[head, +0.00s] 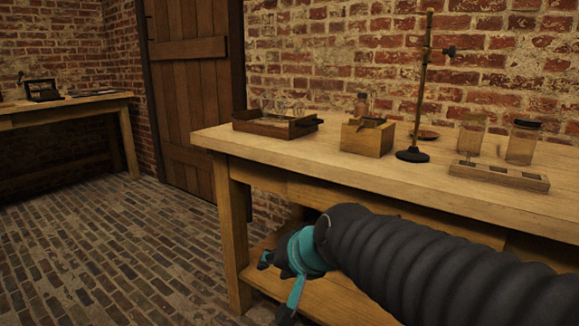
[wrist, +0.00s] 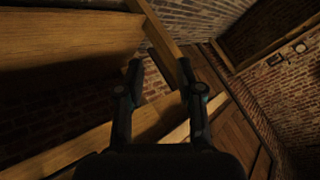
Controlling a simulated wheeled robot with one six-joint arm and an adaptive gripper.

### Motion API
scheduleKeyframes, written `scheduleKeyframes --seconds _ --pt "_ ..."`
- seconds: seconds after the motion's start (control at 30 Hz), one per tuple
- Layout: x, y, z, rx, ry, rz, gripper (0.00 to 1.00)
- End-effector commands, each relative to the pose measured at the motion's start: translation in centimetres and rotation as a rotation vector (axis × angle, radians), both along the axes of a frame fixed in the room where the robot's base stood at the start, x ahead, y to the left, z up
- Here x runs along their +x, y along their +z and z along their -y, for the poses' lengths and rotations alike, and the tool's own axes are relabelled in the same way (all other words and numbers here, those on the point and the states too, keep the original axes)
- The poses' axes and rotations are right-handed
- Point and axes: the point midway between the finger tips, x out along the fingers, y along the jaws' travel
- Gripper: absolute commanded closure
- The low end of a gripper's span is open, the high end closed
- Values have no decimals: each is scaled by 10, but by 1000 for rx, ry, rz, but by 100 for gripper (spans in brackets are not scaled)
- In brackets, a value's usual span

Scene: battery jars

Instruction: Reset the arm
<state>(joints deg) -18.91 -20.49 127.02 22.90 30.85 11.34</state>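My arm, in a dark ribbed sleeve, reaches in from the lower right of the head view, in front of the workbench (head: 330,165) and below its top. Its teal wrist part is near the bench's left front leg, above the lower shelf. My gripper (wrist: 160,75) shows in the wrist view with its two dark fingers apart and nothing between them. Beyond the fingers are wooden bench parts and brick. In the head view the fingertips are too hidden to make out.
On the bench stand a wooden tray (head: 275,127), a wooden box (head: 367,139), a retort stand (head: 413,155), a slotted wooden block (head: 498,176) and two glass jars (head: 471,135) (head: 521,143). The lower shelf (head: 345,298) is close to my arm. The brick floor (head: 110,250) at left is clear.

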Motion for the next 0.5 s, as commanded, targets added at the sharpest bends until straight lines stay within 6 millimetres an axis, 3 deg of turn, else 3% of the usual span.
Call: scheduleKeyframes --seconds 0.2,0.3,0.5 --pt "-97 -34 99 -402 181 -148 63" --pt "-131 -35 139 -499 156 -198 63" --pt "-151 -10 172 -517 42 -154 63"
